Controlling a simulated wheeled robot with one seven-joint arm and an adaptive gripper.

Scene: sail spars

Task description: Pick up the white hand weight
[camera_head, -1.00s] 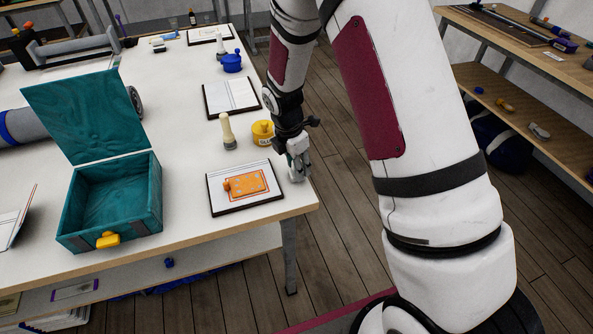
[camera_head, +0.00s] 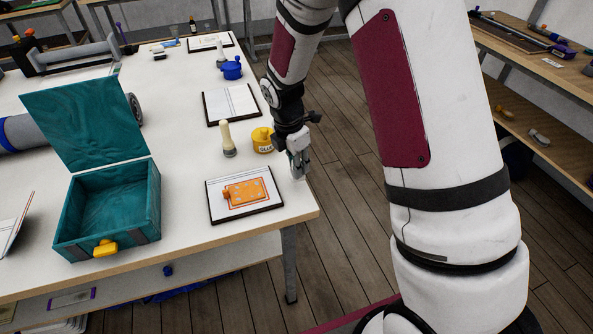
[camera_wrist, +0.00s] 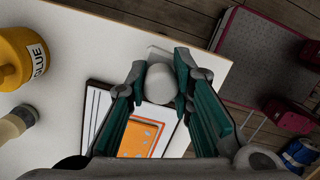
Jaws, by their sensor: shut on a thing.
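The white hand weight (camera_wrist: 160,84) shows in the wrist view as a rounded white end between my fingertips, with a pale flat part behind it. My gripper (camera_wrist: 160,80) is shut on it, one green-padded finger on each side. In the head view my gripper (camera_head: 299,165) is at the right edge of the white table (camera_head: 185,212), just right of the orange card's board. There the weight is mostly hidden by the fingers. I cannot tell whether it touches the table.
A yellow glue pot (camera_head: 262,141) and a pale-handled tool (camera_head: 228,140) stand close to my gripper. A board with an orange card (camera_head: 245,194) lies beside it. An open teal box (camera_head: 108,210) stands at the left.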

